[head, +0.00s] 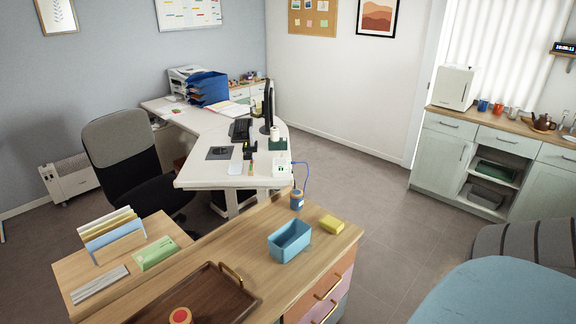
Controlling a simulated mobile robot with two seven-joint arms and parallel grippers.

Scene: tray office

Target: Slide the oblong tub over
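The oblong tub (295,246) is a light blue, open-topped rectangular container. It stands upright on the wooden top of a cabinet (255,262), toward its right end, and looks empty from here. Neither of my grippers shows in the head view.
A yellow block (332,224) lies right of the tub, and a blue jar (297,200) stands behind it. A brown tray (216,296) with a brass handle lies front left, with a red-topped round item (180,316) at the bottom edge. Bare wood separates tray and tub.

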